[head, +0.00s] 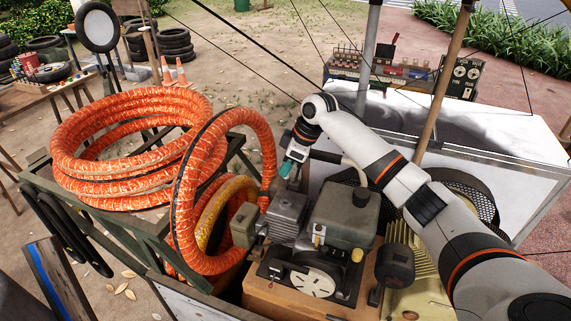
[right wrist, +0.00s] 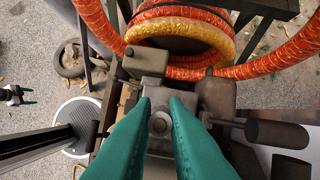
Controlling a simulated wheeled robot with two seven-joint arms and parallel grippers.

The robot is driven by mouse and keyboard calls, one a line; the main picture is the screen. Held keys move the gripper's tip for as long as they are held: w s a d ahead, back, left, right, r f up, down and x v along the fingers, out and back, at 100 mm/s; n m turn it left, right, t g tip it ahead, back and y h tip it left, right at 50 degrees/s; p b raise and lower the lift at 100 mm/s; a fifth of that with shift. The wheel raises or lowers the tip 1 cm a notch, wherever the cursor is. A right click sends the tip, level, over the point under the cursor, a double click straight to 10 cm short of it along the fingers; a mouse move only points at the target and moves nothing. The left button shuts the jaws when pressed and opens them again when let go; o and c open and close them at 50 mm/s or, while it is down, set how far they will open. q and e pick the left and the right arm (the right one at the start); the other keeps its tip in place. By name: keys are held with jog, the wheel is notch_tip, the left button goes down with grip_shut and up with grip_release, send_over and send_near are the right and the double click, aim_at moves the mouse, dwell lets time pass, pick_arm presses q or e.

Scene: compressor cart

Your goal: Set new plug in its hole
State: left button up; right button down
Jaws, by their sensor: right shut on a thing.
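My right gripper (head: 287,168) reaches down over the grey compressor's pump block (head: 287,215). In the right wrist view, the teal fingers of my right gripper (right wrist: 160,105) are shut on a small round pale thing, seemingly the new plug (right wrist: 160,123). Behind it lies the grey metal body of the compressor (right wrist: 147,62). I cannot tell whether the plug touches the compressor; the hole does not show clearly.
The orange hose (head: 120,125) lies coiled on the cart's frame and loops down beside the compressor. A grey tank (head: 343,215) stands right of the pump block. A white table (head: 475,130) is behind my right arm. Tyres (head: 175,42) are stacked at the back left.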

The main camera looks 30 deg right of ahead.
aim_at(287, 185)
jog(key=shift+w, duration=0.1)
jog(key=shift+w+f+p, duration=0.1)
jog(key=shift+f+p, duration=0.25)
jog(key=shift+p, duration=0.05)
jog(key=shift+f, duration=0.4)
notch_tip(287, 185, down, 3)
jog(key=shift+r+b, duration=0.2)
jog(key=shift+b, duration=0.45)
jog(key=shift+f+b, duration=0.35)
jog(key=shift+f, duration=0.6)
pick_arm(q)
jog(key=shift+w+f, duration=0.6)
jog(key=shift+w, duration=0.25)
jog(key=shift+w+r+p, duration=0.1)
jog(key=shift+r+p, duration=1)
jog(key=shift+f, duration=0.2)
pick_arm(e)
jog(key=shift+f, duration=0.25)
pick_arm(q)
jog(key=shift+f+b, duration=0.55)
jog(key=shift+b, duration=0.2)
pick_arm(e)
jog(key=shift+f, duration=1.1)
